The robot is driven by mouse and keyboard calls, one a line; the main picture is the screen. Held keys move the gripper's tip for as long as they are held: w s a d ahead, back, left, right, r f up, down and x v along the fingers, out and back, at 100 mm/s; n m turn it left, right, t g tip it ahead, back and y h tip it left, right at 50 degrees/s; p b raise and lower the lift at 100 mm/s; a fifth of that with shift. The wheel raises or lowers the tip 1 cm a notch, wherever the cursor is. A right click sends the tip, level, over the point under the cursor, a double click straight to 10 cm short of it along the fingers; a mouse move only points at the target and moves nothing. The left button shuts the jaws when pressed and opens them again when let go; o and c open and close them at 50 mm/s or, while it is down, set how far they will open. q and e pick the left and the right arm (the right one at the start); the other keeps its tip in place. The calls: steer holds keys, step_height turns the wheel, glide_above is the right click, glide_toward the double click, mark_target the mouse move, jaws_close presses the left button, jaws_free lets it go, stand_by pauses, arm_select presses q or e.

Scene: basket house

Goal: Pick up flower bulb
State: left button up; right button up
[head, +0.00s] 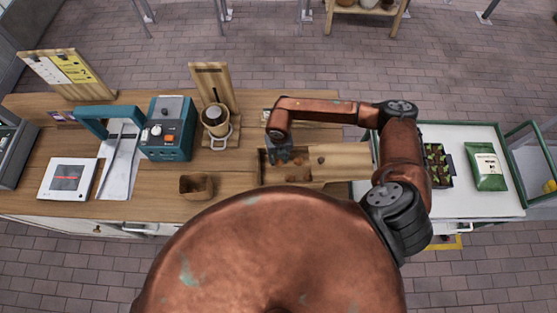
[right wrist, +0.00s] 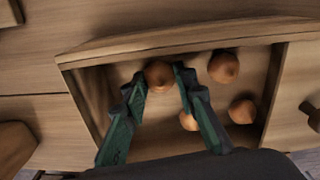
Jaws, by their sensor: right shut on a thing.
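Several round orange-brown flower bulbs lie in an open wooden compartment (right wrist: 190,40), seen in the right wrist view. My right gripper (right wrist: 158,78) reaches down into this compartment. Its two dark green fingers are shut on one flower bulb (right wrist: 159,75) near the compartment's far wall. Other bulbs lie to the right of the fingers, one at the upper right (right wrist: 224,67) and one lower right (right wrist: 243,111). Another bulb (right wrist: 188,121) is partly hidden by the right finger. In the head view my right gripper (head: 278,158) is over the compartment's left part. My left gripper is not in view.
A small brown pot (head: 196,186) stands on the wooden counter left of the compartment. A teal device (head: 167,130) and a wooden stand (head: 212,85) are further left. A white table (head: 463,205) with a seedling tray (head: 437,165) and green bag (head: 486,168) is at right.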

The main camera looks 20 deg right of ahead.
steer(key=shift+r, duration=0.35)
steer(key=s+a+r+b, duration=0.5)
steer(key=s+a+r, duration=0.4)
steer(key=s+r, duration=0.1)
steer(key=shift+s+r, duration=0.35)
steer(key=shift+r, duration=0.55)
steer(key=shift+w, duration=0.1)
